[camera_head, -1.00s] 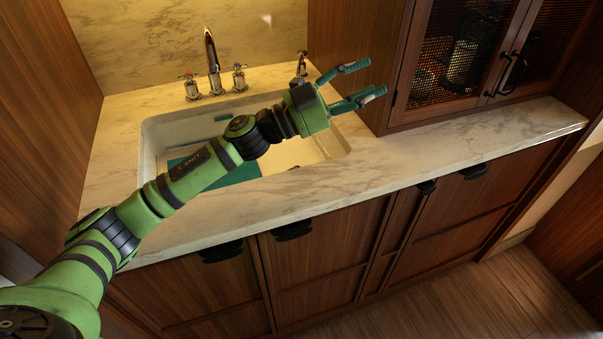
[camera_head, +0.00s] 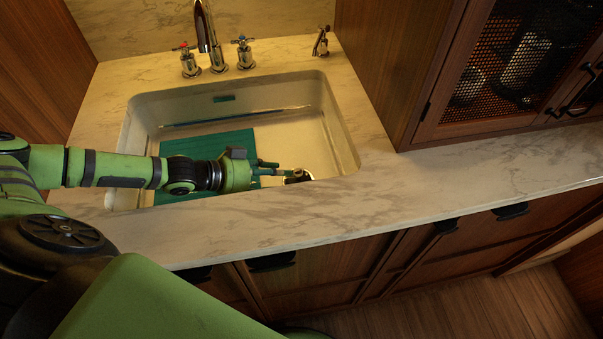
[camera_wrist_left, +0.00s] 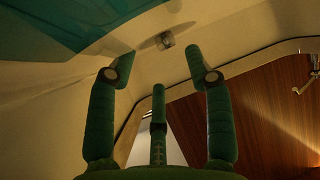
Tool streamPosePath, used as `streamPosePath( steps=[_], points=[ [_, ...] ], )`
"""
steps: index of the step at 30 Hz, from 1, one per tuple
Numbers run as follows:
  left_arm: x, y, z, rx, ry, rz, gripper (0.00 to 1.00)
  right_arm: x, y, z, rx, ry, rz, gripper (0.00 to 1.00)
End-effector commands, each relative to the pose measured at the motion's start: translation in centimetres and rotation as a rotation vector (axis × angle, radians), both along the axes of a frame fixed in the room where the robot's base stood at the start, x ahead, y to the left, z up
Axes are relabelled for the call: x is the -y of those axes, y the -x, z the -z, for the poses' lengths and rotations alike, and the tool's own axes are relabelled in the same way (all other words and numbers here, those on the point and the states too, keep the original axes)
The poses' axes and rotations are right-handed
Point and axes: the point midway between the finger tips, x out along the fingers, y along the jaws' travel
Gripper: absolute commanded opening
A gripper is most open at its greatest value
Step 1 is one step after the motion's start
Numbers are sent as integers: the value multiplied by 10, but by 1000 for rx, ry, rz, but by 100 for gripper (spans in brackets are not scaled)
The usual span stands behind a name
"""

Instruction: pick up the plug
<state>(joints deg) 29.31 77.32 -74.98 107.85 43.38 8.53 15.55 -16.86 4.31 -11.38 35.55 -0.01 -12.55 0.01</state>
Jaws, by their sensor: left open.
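My left gripper (camera_head: 283,170) is down inside the sink at its right part, fingers pointing right. In the left wrist view its fingers (camera_wrist_left: 160,56) are spread apart with nothing between them. A small metallic piece, which looks like the plug (camera_wrist_left: 166,40), shows just beyond the fingertips on the cream basin surface; the fingers appear apart from it. In the head view a small dark and bright round shape (camera_head: 299,176) lies at the fingertips, partly hidden; I cannot tell plug from drain there. My right gripper is not in view.
The white sink (camera_head: 345,150) has raised walls close around the gripper. A teal board (camera_head: 215,143) lies in the sink, partly under my left arm. The faucet (camera_head: 208,35) stands behind. A mesh-door cabinet (camera_head: 480,110) stands right; the front counter (camera_head: 330,212) is clear.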

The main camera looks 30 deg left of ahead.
Motion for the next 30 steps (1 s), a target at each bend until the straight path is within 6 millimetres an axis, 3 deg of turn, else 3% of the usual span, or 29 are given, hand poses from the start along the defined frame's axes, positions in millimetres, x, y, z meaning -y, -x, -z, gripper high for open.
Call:
streamPosePath(
  steps=[5, 12, 20, 21, 24, 25, 30],
  points=[
    [12, -19, 4, 7, 3, 2, 52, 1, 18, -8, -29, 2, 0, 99],
    [28, -41, 20, 4, 2, 2, 52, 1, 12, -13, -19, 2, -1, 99],
    [30, -43, 23, 4, 0, 2, 52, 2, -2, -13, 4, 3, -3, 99],
    [30, -43, 23, 4, 0, 2, 48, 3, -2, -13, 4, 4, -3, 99],
    [30, -43, 23, 4, 0, 2, 8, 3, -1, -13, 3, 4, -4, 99],
    [30, -43, 23, 4, 0, 2, 0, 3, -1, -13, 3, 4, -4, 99],
    [30, -43, 23, 2, -1, 1, 0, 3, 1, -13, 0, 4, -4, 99]
  ],
)
